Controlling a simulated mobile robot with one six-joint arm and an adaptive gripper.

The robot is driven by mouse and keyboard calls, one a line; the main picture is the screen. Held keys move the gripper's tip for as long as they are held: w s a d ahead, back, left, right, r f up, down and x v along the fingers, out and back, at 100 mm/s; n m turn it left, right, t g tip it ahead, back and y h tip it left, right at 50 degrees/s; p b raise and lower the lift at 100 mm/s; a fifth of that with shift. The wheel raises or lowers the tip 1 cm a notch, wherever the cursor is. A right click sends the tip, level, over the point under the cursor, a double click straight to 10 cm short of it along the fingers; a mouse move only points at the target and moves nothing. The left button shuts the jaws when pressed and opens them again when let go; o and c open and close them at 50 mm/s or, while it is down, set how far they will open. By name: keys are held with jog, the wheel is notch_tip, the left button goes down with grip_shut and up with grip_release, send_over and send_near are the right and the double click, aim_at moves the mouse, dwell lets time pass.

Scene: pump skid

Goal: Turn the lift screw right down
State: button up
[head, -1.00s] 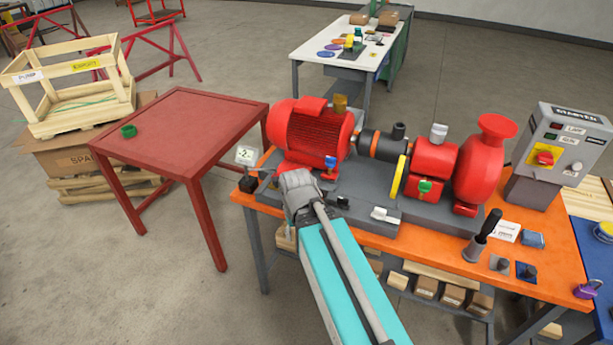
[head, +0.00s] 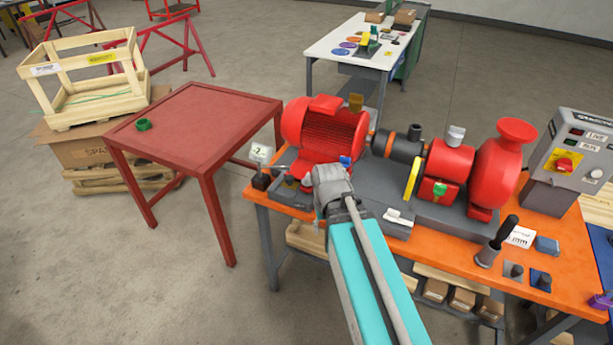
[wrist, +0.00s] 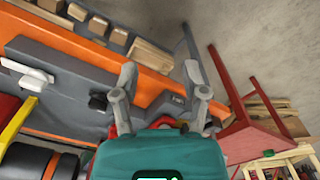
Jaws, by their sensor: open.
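I cannot tell for sure which part is the lift screw. A small blue cap (head: 345,161) shows at the front foot of the red motor (head: 325,130) in the head view, just above and right of my gripper (head: 330,188). My gripper is over the front left of the grey base, and its fingertips are hard to see there. In the wrist view my gripper (wrist: 163,88) has its two fingers well apart with nothing visible between them. A black knob (wrist: 98,101) stands left of the fingers, on the grey base. My arm hides part of the base in the head view.
A small display (head: 261,153) reading about -2 stands at the bench's left corner. A red table (head: 195,115) is at left, with open floor between.

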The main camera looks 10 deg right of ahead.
aim_at(308, 176)
jog(key=w+r+m+p, duration=0.2)
jog(key=w+r+p, duration=0.2)
jog(key=w, duration=1)
jog(key=w+r+m+p, duration=0.2)
jog(key=w+r+p, duration=0.1)
jog(key=w, duration=1.1)
jog(key=shift+d+r+p, duration=0.25)
jog(key=shift+r+p, duration=0.1)
jog(key=shift+r, duration=0.15)
jog(key=shift+w+f, duration=0.1)
jog(key=shift+f, duration=0.15)
notch_tip(308, 176, down, 13)
jog(key=b, duration=1.3)
jog(key=shift+f+b, duration=0.2)
jog(key=shift+b, duration=0.2)
grip_shut()
